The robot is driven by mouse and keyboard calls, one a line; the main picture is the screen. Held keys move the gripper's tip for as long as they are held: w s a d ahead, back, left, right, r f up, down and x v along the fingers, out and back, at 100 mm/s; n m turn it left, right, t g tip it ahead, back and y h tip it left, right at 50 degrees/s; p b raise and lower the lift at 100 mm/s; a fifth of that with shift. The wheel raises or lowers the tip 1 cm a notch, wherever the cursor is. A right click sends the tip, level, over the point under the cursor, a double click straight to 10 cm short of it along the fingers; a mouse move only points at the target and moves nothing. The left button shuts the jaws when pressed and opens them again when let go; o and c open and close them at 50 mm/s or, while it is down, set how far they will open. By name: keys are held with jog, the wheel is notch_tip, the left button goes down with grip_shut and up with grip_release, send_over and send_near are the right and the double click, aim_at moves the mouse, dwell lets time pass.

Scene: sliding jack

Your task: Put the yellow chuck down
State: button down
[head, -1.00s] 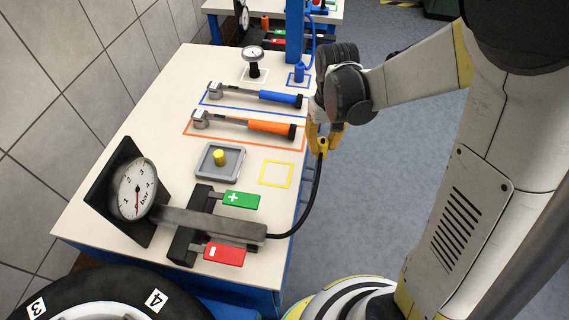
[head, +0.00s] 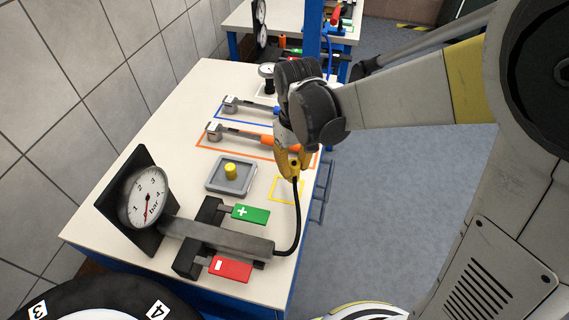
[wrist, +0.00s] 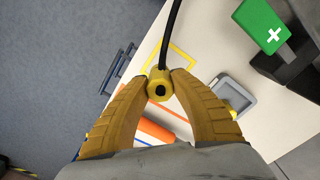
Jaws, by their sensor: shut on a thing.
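The yellow chuck (wrist: 159,84) is a short yellow cylinder with a dark hole, on the end of a black hose. My gripper (wrist: 159,78) is shut on it, one yellow finger on each side. In the head view my gripper (head: 293,167) holds the chuck above the table's right part, near the yellow outlined square (head: 286,190). In the wrist view the yellow square (wrist: 178,62) lies on the table below and beyond the chuck. The black hose (head: 298,215) runs from the chuck down to the gauge unit (head: 215,233).
A grey tray (head: 214,185) with a yellow cap (head: 231,171) stands left of the square. An orange-handled tool (head: 236,135) and a blue-handled tool (head: 245,106) lie behind. A green plus pedal (head: 251,214) and a red minus pedal (head: 230,267) are in front.

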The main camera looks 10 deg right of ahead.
jog(key=shift+w+a+f, duration=0.15)
jog(key=shift+a+f, duration=0.4)
jog(key=shift+a, duration=0.3)
jog(key=shift+f+b, duration=1.1)
jog(key=shift+f, duration=0.85)
jog(key=shift+f, duration=0.15)
jog(key=c, duration=1.2)
grip_release()
